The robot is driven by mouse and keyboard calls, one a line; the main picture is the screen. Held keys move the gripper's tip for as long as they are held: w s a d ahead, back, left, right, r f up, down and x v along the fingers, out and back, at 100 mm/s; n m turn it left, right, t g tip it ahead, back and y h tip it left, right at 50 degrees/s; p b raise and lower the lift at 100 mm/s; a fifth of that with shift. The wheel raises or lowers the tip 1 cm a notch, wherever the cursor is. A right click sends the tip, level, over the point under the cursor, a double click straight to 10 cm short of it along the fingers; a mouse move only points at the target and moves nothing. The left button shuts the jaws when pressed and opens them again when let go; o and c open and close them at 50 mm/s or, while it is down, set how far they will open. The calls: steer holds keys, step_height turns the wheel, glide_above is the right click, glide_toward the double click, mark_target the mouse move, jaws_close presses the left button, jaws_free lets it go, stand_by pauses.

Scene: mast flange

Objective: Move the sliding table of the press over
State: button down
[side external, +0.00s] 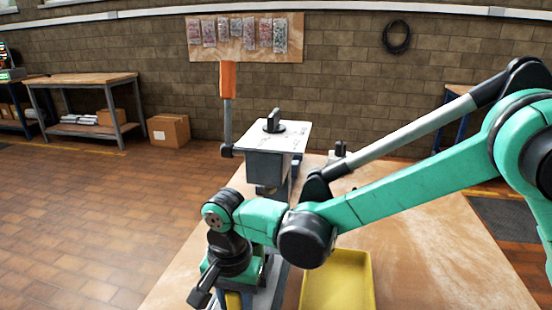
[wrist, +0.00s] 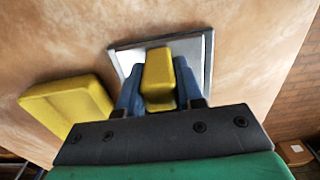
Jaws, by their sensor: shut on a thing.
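The press (side external: 278,165) stands on the workbench, a grey head with a pale top plate and an orange-handled lever (side external: 228,85) on its left. In the wrist view my gripper (wrist: 158,82) has its blue fingers on both sides of a yellow block (wrist: 158,70), shut on it. The block stands over a grey metal plate (wrist: 207,48); I cannot tell whether this plate is the sliding table or its base. In the side view my gripper is low at the picture's bottom, mostly hidden by my wrist, with a bit of the yellow block (side external: 234,301) showing.
A yellow tray (side external: 362,285) lies on the bench right of the press; it also shows at left in the wrist view (wrist: 62,108). The bench top (side external: 430,265) is bare farther right. A side table (side external: 85,80) and a cardboard box (side external: 168,130) stand by the wall.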

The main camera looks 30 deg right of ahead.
mark_target(258, 243)
stand_by(0.5)
steer(key=w+d, duration=0.8)
steer(key=shift+w+d, duration=0.25)
steer(key=shift+d, duration=0.05)
steer(key=c, duration=0.6)
jaws_free()
steer(key=shift+o, duration=0.2)
steer(key=shift+r, duration=0.1)
steer(key=shift+r, duration=2.75)
